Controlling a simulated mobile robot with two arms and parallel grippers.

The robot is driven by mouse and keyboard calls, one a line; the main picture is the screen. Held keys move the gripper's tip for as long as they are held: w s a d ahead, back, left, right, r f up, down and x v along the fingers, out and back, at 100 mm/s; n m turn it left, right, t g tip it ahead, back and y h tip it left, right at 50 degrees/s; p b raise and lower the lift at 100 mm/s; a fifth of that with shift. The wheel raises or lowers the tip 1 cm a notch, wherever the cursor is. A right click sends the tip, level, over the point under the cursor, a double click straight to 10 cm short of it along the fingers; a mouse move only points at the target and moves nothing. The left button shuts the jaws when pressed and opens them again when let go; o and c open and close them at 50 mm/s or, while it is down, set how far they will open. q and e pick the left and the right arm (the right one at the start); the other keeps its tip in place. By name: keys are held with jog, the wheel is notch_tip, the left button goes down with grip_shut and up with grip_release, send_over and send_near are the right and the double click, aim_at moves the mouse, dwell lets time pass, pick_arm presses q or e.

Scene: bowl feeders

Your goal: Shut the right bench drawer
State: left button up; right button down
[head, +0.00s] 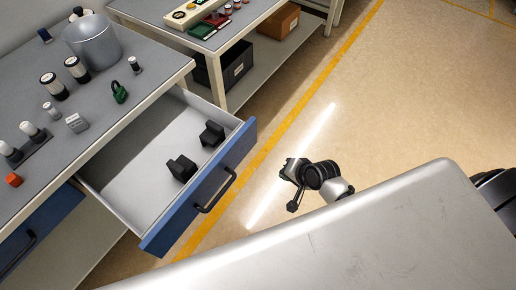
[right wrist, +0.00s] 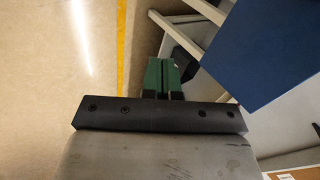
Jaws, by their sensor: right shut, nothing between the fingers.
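The right bench drawer stands pulled out in the head view, with a blue front (head: 200,190), a black handle (head: 216,192) and a white interior (head: 135,165). Two black blocks (head: 181,168) (head: 212,134) lie inside it. My right gripper (head: 291,169) is over the floor to the right of the drawer front, apart from it. In the right wrist view its green fingers (right wrist: 163,78) are together and empty. A blue panel (right wrist: 265,50), which looks like the drawer front, shows to the right of the fingers there. My left gripper is not in view.
The grey bench top (head: 110,80) holds a metal bowl feeder (head: 93,42), a green padlock (head: 119,92) and several small parts. Another blue drawer front (head: 40,228) is at lower left. A second bench with shelves (head: 245,85) stands behind. The floor (head: 400,90) at right is clear.

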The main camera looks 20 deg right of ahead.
notch_tip(320, 180, up, 10)
jog(key=a+m+t+y, duration=0.1)
jog(key=y, duration=0.1)
send_near(244, 149)
jog(key=x, duration=0.5)
jog(key=shift+w+f, duration=0.15)
jog(key=shift+f, duration=0.3)
jog(key=shift+w+a, duration=0.35)
